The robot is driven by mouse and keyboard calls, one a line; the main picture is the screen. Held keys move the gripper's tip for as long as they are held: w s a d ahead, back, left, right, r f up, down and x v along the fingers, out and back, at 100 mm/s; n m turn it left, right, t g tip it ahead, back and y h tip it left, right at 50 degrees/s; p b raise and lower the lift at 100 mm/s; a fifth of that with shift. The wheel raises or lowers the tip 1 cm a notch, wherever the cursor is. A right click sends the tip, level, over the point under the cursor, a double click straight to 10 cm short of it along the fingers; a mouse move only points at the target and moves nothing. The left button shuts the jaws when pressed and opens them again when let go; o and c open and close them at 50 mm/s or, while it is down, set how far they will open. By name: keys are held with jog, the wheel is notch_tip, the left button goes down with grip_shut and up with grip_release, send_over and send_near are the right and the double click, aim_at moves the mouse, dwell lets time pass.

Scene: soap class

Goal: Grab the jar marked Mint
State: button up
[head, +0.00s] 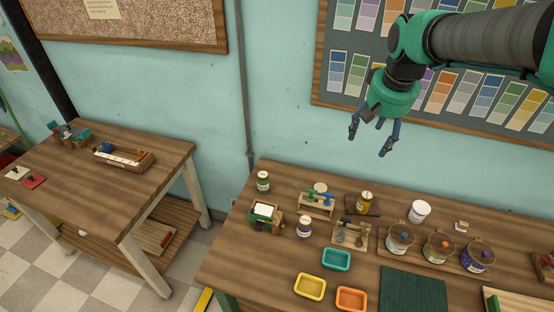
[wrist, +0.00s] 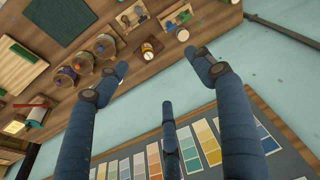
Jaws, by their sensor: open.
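Several jars stand on the long wooden table in the head view, and their lettering is too small to read. A jar with a green label (head: 263,182) stands upright at the back left. A jar with a purple label (head: 304,228) is in front of it, to the right. An amber jar (head: 365,201) stands on a dark wooden board. My gripper (head: 370,143) is open and empty, high above the back of the table, up and right of the green-labelled jar. In the wrist view its fingers (wrist: 157,70) are spread, with nothing between them.
Three larger pots (head: 437,248) sit on a wooden tray, with a white tub (head: 419,211) behind. A green box (head: 265,216) and small wooden stands (head: 317,202) are near the labelled jars. Coloured trays (head: 310,286) lie in front. The wall (head: 285,110) is close behind.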

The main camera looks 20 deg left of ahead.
jog(key=w+a+f+p, duration=0.1)
jog(key=w+a+f, duration=0.4)
jog(key=w+a, duration=0.3)
jog(key=n+g+p, duration=0.3)
send_over(264, 174)
jog(key=shift+h, duration=0.4)
notch_tip(264, 174, down, 31)
jog(key=shift+s+d+f, duration=0.1)
jog(key=shift+s+f, duration=0.05)
jog(key=shift+f, duration=0.15)
jog(key=shift+f, duration=4.3)
